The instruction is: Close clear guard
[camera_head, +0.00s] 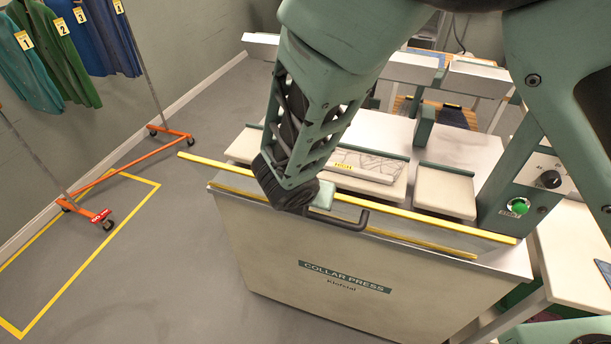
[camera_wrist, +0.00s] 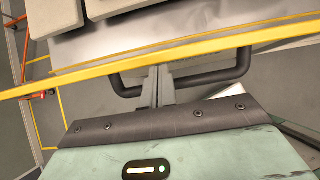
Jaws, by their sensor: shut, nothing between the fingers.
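The clear guard (camera_head: 390,224) is a see-through strip with yellow edges along the front of the collar press (camera_head: 343,290). It stands in front of the pressing pads, which show uncovered behind it. Its yellow edge (camera_wrist: 205,48) crosses the wrist view. The guard's dark bent handle (camera_head: 350,224) sticks out at the front; it also shows in the wrist view (camera_wrist: 215,78). My gripper (camera_wrist: 160,82) is shut and empty, its fingers overlapping the left part of the handle in the wrist view. I cannot tell whether they touch it. In the head view my wrist hides part of the guard.
Cream pads (camera_head: 445,190) lie on the press behind the guard. A control box with a green button (camera_head: 518,207) stands at the right. An orange-based garment rail (camera_head: 130,165) with several shirts is at the left. The floor (camera_head: 150,270) left of the press is clear.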

